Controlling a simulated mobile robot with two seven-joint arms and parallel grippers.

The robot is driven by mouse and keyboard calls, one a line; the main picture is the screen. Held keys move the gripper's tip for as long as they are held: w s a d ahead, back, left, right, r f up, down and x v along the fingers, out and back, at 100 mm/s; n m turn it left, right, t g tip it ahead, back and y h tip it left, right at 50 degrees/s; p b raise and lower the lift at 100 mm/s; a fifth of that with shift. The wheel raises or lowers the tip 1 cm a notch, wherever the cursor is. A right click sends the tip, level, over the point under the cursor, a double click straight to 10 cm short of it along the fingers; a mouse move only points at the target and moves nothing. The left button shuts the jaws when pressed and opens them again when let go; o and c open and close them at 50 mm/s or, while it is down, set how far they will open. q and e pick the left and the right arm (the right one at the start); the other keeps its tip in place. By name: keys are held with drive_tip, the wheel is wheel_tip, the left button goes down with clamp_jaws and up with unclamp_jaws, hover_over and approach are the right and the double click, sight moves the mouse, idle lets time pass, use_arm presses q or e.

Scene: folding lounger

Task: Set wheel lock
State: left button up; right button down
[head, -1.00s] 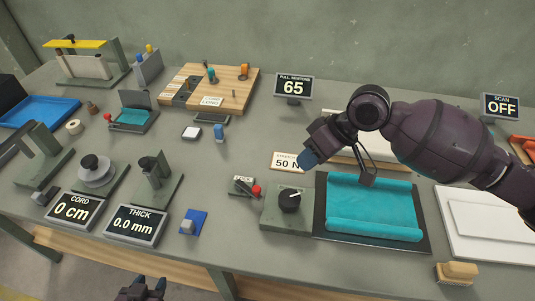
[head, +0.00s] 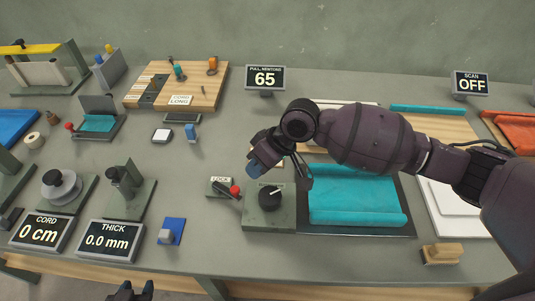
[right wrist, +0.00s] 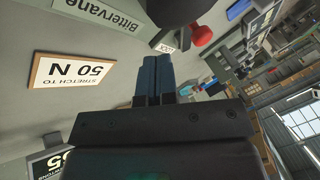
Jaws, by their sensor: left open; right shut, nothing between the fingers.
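The lock (head: 222,187) is a small grey-green box labelled LOCK with a red-knobbed lever (head: 235,190). It stands just left of the wheel (head: 270,196), a black knob with a white pointer on a grey-green block. My right gripper (head: 257,170) is shut and empty, above and behind the wheel and to the right of the lock. In the right wrist view its blue fingers (right wrist: 157,75) point toward the LOCK label (right wrist: 166,47) and the red knob (right wrist: 201,34), apart from both. My left gripper (head: 137,291) is open at the bottom edge.
A teal sheet (head: 355,200) lies on a dark plate right of the wheel. A STRETCH TO 50 N sign (right wrist: 72,70) is near my right gripper. The pull display (head: 265,78) reads 65. Bench space left of the lock is mostly clear.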

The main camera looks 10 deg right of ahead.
sight(226, 189)
drive_tip(key=shift+s+a+f, duration=0.15)
drive_tip(key=shift+s+a, duration=0.95)
drive_tip(key=shift+a, duration=0.15)
use_arm(q)
drive_tip(key=shift+w+r, duration=0.2)
drive_tip(key=shift+r, duration=0.2)
drive_tip(key=shift+s+f, duration=0.15)
drive_tip(key=shift+s, duration=0.15)
drive_tip(key=shift+s, duration=0.1)
